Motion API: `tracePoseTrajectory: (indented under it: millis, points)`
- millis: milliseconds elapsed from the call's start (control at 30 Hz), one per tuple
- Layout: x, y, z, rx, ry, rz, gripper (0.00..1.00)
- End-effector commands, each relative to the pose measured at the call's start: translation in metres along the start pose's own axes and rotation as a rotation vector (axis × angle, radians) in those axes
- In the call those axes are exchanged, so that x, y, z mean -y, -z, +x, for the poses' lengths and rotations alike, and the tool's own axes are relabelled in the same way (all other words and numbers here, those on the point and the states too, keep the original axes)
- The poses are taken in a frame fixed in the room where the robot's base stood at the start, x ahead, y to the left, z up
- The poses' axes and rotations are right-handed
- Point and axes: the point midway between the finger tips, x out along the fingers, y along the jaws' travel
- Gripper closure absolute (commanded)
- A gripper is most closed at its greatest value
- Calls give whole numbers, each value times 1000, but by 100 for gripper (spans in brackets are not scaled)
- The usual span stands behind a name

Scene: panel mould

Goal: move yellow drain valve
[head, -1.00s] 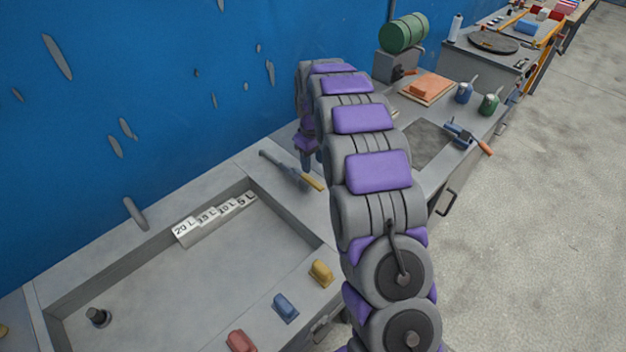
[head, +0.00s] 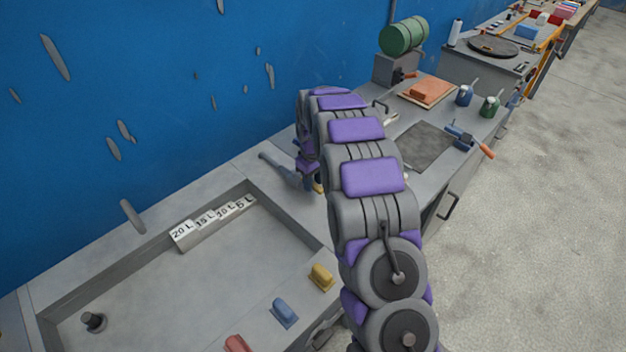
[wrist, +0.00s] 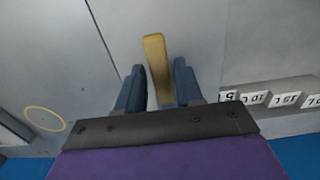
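The yellow lever of the drain valve (wrist: 156,62) shows in the wrist view as a flat bar between the two blue fingers of my gripper (wrist: 160,85). The fingers stand apart on either side of it, and a narrow gap shows at the left finger; contact at the right finger is unclear. In the head view a small part of the yellow lever (head: 318,187) shows beside my gripper (head: 312,178). The grey part of the valve (head: 271,163) lies on the bench top to the left. My arm hides the rest.
A sunken basin (head: 170,285) with volume labels (head: 213,222) lies in front. Yellow (head: 321,277), blue (head: 284,312) and red (head: 236,343) handled blocks line its right rim. A blue wall (head: 130,110) stands behind. A green drum (head: 404,36) is farther back.

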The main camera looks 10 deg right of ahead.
Motion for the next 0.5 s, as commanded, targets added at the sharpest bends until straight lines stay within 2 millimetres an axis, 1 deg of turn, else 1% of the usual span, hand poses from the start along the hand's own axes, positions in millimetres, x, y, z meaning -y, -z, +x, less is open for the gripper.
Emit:
tracePoseTrajectory:
  millis: [33,333,367,500]
  points:
    - [0,0,0,0,0,0,69]
    - [0,0,0,0,0,0,98]
    - [0,0,0,0,0,0,100]
    - [0,0,0,0,0,0,100]
